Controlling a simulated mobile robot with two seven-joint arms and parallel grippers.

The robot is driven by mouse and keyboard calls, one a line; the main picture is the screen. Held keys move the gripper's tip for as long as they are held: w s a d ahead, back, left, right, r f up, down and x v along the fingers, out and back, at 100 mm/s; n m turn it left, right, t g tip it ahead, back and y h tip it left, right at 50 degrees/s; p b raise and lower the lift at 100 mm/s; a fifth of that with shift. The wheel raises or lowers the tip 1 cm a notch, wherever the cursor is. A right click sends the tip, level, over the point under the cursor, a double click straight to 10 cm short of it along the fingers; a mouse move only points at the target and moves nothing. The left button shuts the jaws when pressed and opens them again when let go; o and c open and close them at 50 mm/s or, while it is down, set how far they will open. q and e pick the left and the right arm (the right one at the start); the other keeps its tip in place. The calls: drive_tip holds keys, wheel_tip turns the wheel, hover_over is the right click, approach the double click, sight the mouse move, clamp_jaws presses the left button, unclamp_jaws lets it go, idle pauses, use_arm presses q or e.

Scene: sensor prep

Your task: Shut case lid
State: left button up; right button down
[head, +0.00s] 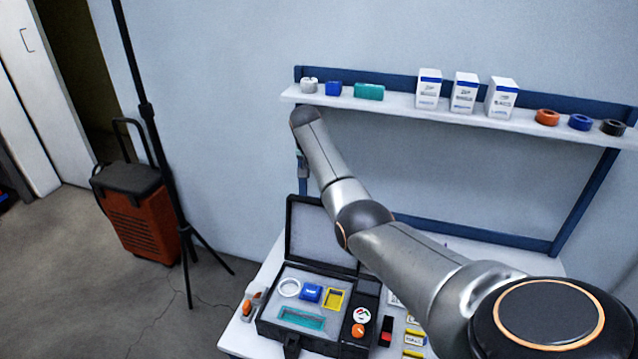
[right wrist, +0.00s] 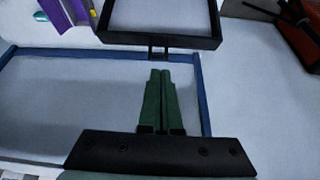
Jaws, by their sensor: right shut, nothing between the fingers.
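The black case (head: 270,334) sits on the white bench. Its lid (head: 318,238) stands open and upright at the back, grey inside with a black rim. My right arm reaches across in front of the lid's right part. In the right wrist view the lid's black rim (right wrist: 190,40) and its small latch are at the top, just beyond my right gripper (right wrist: 160,72). The gripper's green fingers are shut together and empty, with a visible gap to the rim. In the head view I cannot make out its fingers clearly. My left gripper is in neither view.
A white shelf (head: 420,111) above the bench carries white boxes (head: 464,93), coloured rings and small parts. Blue posts frame it. A black tripod (head: 165,170) and an orange wheeled case (head: 140,220) stand on the floor at left. Small boxes lie right of the case.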

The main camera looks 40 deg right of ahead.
drive_tip(key=shift+a+r, duration=0.15)
drive_tip(key=shift+r, duration=0.2)
drive_tip(key=shift+s, duration=0.1)
